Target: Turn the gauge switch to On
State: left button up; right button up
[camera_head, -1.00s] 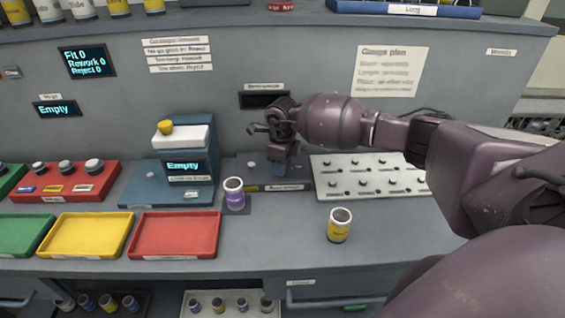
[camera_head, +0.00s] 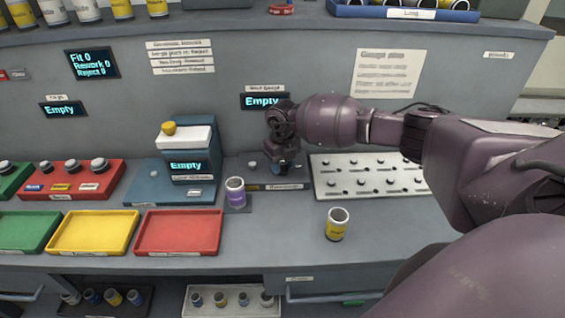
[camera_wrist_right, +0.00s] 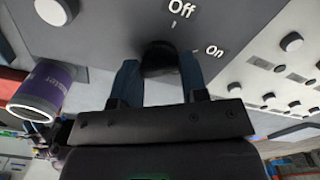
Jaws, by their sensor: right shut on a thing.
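The gauge switch is a dark round knob (camera_wrist_right: 160,58) in the right wrist view, with the words Off and On printed beside it. My right gripper (camera_wrist_right: 160,75) is shut on the knob, one blue finger on each side. In the head view the right gripper (camera_head: 284,168) reaches down to the grey gauge panel and hides the knob. The knob's pointer is not clear to see. The gauge display (camera_head: 263,101) on the wall above is lit and reads Empty. My left gripper is not in view.
A purple can (camera_head: 236,194) stands just left of the gripper. A yellow can (camera_head: 337,224) stands on the open bench in front. A white pegged board (camera_head: 322,189) lies to the right. Red (camera_head: 180,252) and yellow (camera_head: 95,252) trays lie at left.

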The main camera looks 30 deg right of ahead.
aim_at(282, 165)
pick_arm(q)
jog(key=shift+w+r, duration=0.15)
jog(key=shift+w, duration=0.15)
pick_arm(e)
jog(key=o, duration=0.9)
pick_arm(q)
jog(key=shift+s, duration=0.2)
pick_arm(e)
jog(key=shift+r, duration=5.45)
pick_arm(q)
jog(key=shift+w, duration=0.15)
